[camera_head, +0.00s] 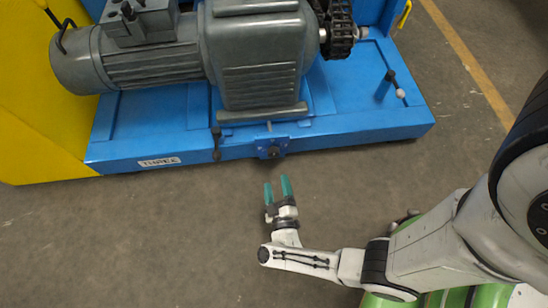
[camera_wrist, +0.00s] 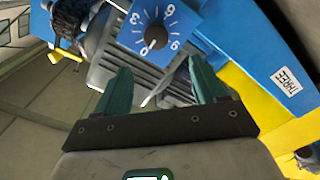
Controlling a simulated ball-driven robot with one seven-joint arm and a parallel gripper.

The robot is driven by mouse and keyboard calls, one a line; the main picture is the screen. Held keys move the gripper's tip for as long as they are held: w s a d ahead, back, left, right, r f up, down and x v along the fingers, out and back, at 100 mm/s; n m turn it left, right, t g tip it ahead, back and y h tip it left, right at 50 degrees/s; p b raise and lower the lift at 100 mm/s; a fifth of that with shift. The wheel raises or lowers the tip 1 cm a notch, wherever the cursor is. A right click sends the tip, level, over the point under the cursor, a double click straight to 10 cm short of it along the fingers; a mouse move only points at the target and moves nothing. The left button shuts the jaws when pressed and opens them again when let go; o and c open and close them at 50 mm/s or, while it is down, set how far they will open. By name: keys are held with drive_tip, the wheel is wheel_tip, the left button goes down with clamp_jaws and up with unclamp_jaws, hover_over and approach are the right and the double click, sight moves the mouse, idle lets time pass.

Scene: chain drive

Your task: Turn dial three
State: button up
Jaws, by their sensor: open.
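The dial is a blue square plate with white numbers (camera_wrist: 176,22) and a round black knob (camera_wrist: 155,37) at its middle, in the upper middle of the wrist view. In the head view, the dark knob (camera_head: 272,152) sits on the front edge of the blue machine base (camera_head: 330,140). A white label reading THREE (camera_head: 159,162) is on the same edge, to the left; it also shows in the wrist view (camera_wrist: 286,82). My gripper (camera_head: 277,184) is open and empty, its green fingers pointing at the dial from in front, apart from it. In the wrist view the fingers (camera_wrist: 160,75) frame the space just below the knob.
A lever with a black handle (camera_head: 216,142) stands just left of the dial. A grey motor and gearbox (camera_head: 255,65) sit on the base above it. A yellow panel (camera_head: 40,110) is at the left. The floor (camera_head: 130,235) in front is clear.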

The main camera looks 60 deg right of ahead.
sight(274, 156)
drive_tip(key=x, duration=0.5)
drive_tip(key=b+x, duration=0.1)
drive_tip(key=x, duration=0.4)
drive_tip(key=shift+s+d, duration=0.1)
drive_tip(key=shift+d, duration=0.35)
drive_tip(key=c, duration=1.1)
